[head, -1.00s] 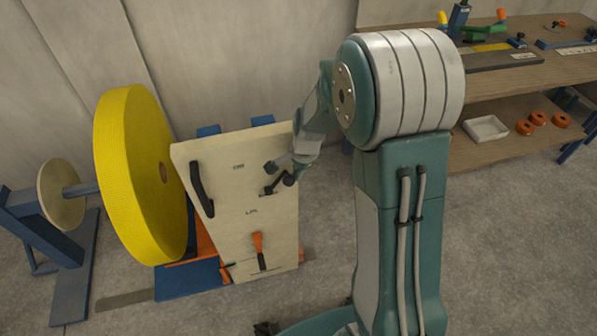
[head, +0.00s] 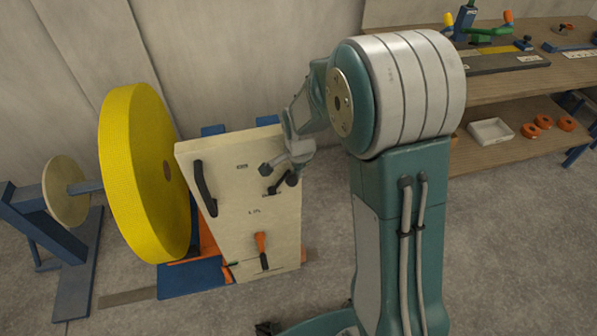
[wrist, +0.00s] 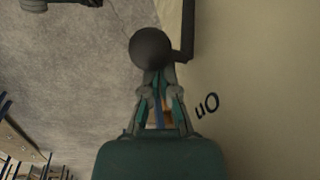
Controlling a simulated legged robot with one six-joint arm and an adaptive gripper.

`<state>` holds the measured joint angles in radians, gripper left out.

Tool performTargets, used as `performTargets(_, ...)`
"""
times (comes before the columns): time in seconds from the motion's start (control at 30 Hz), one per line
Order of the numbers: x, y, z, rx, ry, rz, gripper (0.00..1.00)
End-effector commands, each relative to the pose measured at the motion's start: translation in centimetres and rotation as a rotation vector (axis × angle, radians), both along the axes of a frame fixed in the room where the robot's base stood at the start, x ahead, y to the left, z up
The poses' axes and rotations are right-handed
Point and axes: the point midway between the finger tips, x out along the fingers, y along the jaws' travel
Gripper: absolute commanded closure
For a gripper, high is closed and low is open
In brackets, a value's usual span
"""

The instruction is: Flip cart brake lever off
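The cart's cream panel (head: 225,185) faces me, left of my arm. A dark lever with a black ball knob (head: 292,180) stands out from its upper right part. In the wrist view the black knob (wrist: 152,47) is large and right at the fingertips, with its rod bending toward the panel. My gripper (wrist: 161,78) has its fingers drawn together; the tips are partly hidden by the knob, so I cannot tell whether they touch it. An "On" label shows upside down on the panel beside the gripper.
A black curved handle (head: 204,188) is on the panel's left. A big yellow roll (head: 135,170) stands left of the cart on a blue stand (head: 70,240). A wooden workbench (head: 560,75) is at the right, with a white tray (head: 490,132) on its shelf. The floor between is clear.

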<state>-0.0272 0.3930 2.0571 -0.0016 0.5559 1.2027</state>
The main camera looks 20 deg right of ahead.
Motion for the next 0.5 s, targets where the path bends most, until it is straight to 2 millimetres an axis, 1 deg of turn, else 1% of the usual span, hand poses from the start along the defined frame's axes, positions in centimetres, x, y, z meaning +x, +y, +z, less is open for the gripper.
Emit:
performTargets(0.27, 0.0, 0.8, 0.5, -0.069, 0.000, 0.006, 1.00)
performTargets(0.5, 0.0, 2.2, 1.2, -0.199, 0.000, 0.007, 1.00)
